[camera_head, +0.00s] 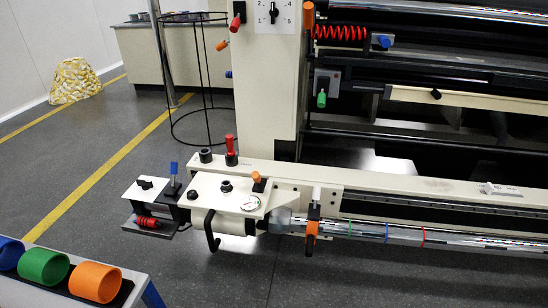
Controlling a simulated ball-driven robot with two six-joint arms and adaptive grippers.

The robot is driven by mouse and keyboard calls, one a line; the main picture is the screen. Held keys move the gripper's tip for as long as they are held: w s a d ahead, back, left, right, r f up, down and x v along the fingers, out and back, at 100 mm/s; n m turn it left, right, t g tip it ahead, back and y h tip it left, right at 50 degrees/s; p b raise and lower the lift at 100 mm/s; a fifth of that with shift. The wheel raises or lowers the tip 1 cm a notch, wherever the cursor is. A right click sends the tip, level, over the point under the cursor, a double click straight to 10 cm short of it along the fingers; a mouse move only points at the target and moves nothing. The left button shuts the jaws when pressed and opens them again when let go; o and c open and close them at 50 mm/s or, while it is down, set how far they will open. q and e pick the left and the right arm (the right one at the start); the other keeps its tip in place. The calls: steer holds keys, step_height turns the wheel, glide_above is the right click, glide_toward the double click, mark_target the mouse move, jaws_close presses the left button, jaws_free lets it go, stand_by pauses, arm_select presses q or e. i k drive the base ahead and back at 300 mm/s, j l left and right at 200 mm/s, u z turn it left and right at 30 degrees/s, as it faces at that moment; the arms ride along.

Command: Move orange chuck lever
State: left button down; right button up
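An orange lever (311,230) hangs down at the chuck end of the long metal shaft (395,234), below a dark bracket on the cream machine rail. I cannot tell for certain which orange piece the task names; the hanging one is at the chuck. Neither of my grippers is in view, and nothing is seen touching either orange piece.
A black curved handle (211,231) and a red-knobbed lever (230,145) stick out near the block. A rack with blue, green and orange rings (95,281) is at the lower left. A wire stand (203,80) is behind. Floor in front of the shaft is clear.

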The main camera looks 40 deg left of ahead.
mark_target(255, 176)
steer(key=i+j+u, duration=0.15)
steer(key=i, duration=0.45)
steer(key=i+j+u, duration=0.15)
steer(key=i, duration=0.45)
steer(key=u, duration=1.75)
